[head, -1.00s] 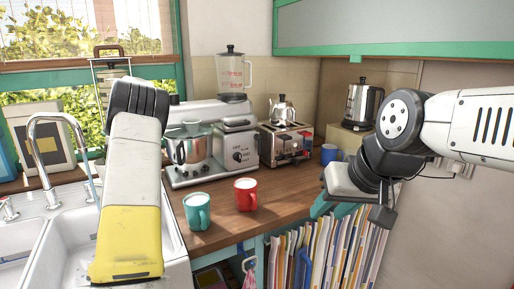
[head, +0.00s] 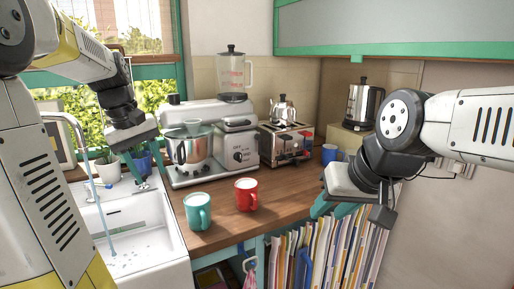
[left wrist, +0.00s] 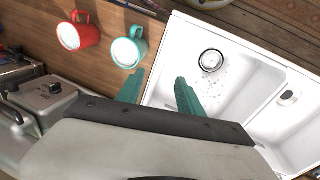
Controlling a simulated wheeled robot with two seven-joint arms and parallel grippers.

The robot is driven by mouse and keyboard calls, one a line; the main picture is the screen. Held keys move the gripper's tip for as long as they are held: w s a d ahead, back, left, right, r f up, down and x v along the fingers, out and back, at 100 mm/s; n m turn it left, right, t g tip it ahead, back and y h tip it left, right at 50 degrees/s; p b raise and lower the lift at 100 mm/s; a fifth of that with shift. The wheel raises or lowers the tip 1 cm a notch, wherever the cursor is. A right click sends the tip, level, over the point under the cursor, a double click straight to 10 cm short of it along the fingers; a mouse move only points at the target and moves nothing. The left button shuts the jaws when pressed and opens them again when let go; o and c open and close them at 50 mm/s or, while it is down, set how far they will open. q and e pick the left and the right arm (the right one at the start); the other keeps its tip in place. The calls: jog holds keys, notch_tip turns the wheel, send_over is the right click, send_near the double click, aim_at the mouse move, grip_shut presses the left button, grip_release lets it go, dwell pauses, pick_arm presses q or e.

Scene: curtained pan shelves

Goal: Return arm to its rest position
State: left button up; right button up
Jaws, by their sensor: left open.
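My left arm comes in large from the left of the head view, and my left gripper (head: 137,172) hangs over the back right part of the sink. In the left wrist view its two teal fingers (left wrist: 160,92) are spread apart with nothing between them. My right gripper (head: 322,208) is at the right of the head view, near the counter's right edge above the row of files. Its fingers are mostly hidden behind its own body, so their opening does not show.
The white sink (head: 150,236) lies below my left gripper. A teal mug (head: 197,211) and a red mug (head: 246,194) stand on the wooden counter (head: 222,232). A stand mixer (head: 240,150) and a toaster (head: 284,143) stand behind. Upright files (head: 330,250) fill the shelf below.

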pick_arm(q)
jog(key=s+d+f+m+t, duration=0.1)
jog(key=s+d+m+t, duration=0.3)
jog(key=s+d, duration=0.9)
jog(key=s+m, duration=0.1)
jog(key=m, duration=0.2)
jog(key=shift+s+f+m, duration=0.25)
jog(key=shift+s+m, duration=0.05)
jog(key=shift+s, duration=0.05)
